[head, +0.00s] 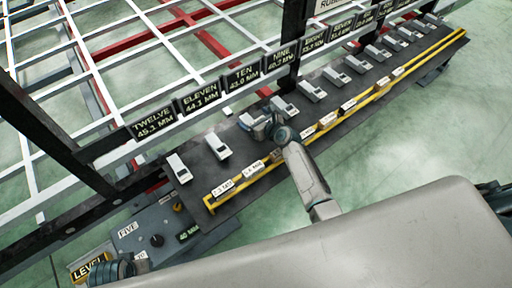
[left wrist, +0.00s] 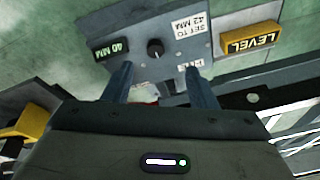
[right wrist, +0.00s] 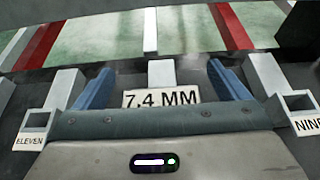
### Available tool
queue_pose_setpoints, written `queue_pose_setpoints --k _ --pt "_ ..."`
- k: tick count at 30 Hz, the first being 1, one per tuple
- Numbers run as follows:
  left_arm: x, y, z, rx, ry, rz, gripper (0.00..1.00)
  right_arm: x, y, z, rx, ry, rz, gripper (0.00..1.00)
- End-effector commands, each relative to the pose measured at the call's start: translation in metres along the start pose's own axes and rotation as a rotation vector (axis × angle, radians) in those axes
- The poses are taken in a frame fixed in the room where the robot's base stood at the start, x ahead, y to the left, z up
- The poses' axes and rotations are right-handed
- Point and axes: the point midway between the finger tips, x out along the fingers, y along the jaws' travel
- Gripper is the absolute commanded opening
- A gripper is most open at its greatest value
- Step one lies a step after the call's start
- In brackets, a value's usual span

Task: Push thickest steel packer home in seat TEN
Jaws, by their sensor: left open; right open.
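In the right wrist view a white plate marked 7.4 MM (right wrist: 160,98), seemingly the packer's label, lies between the fingers of my right gripper (right wrist: 160,72). A pale block, apparently seat TEN (right wrist: 161,72), shows just beyond it, between the seats marked ELEVEN (right wrist: 64,90) and NINE (right wrist: 268,75). My right gripper is open around the plate; contact cannot be told. In the head view my right gripper (head: 260,124) is low over the bench below the TEN sign (head: 243,77) and hides that seat. My left gripper (left wrist: 158,70) is open and empty before a control box (left wrist: 150,30).
The grey bench (head: 235,165) carries a row of pale seats. A yellow rail (head: 360,103) with labelled packers runs along its near edge. A lattice frame stands behind.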

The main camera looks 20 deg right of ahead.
Motion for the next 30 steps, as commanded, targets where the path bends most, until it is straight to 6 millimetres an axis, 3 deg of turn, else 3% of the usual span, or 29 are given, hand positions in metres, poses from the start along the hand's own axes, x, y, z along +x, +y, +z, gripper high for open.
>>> queue_pose_setpoints --k 8,18,24,30 --pt "0.040 0.000 0.014 -0.005 -0.034 0.003 0.52 -0.012 0.000 0.029 0.000 -0.002 -0.001 0.94" --pt "0.085 0.001 0.039 -0.011 -0.069 0.007 0.52 -0.078 0.049 0.006 0.004 0.001 0.000 0.94" --pt "0.098 0.002 0.048 -0.013 -0.079 0.008 0.52 -0.112 0.074 -0.005 0.003 0.000 0.000 0.94" --pt "0.102 0.002 0.052 -0.013 -0.082 0.009 0.52 -0.131 0.088 -0.011 0.002 -0.001 0.000 0.94"
